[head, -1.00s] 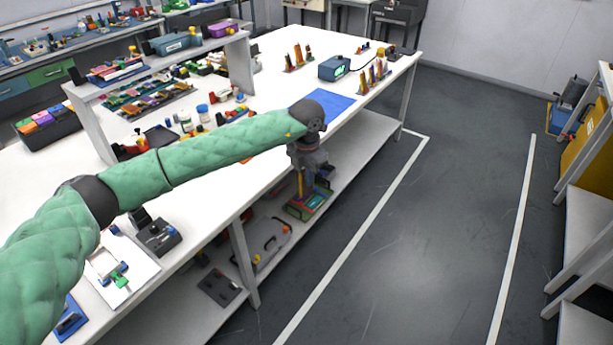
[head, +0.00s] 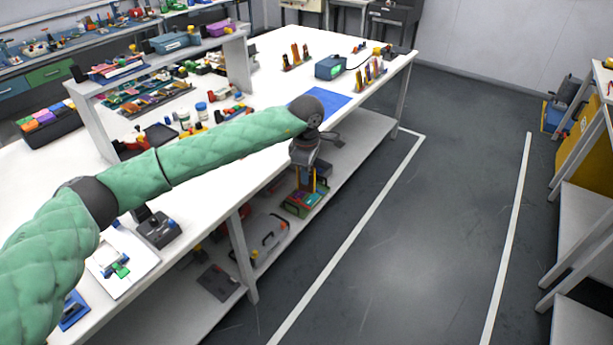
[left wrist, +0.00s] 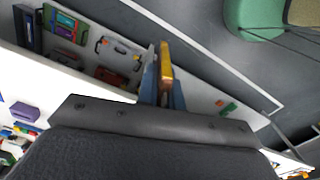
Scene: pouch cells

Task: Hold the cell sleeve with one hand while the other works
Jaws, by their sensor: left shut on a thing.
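My left gripper (head: 307,178) hangs beyond the front edge of the white table, above the lower shelf. In the left wrist view its two blue-grey fingers (left wrist: 162,84) are shut on a thin yellow-orange piece (left wrist: 166,62), seen edge-on, which looks like the cell sleeve. In the head view the piece is small and partly hidden by the gripper. More upright yellow, orange and dark pieces stand in holders on the table, one group (head: 296,56) further left and another (head: 370,73) near the far right corner. My right gripper is not in view.
The white table (head: 262,72) has a blue mat (head: 322,101) near its front edge and a blue-grey box (head: 331,67) behind it. The lower shelf (head: 352,140) holds a green-and-red crate (head: 303,201) below my gripper. The floor (head: 420,220) to the right is clear.

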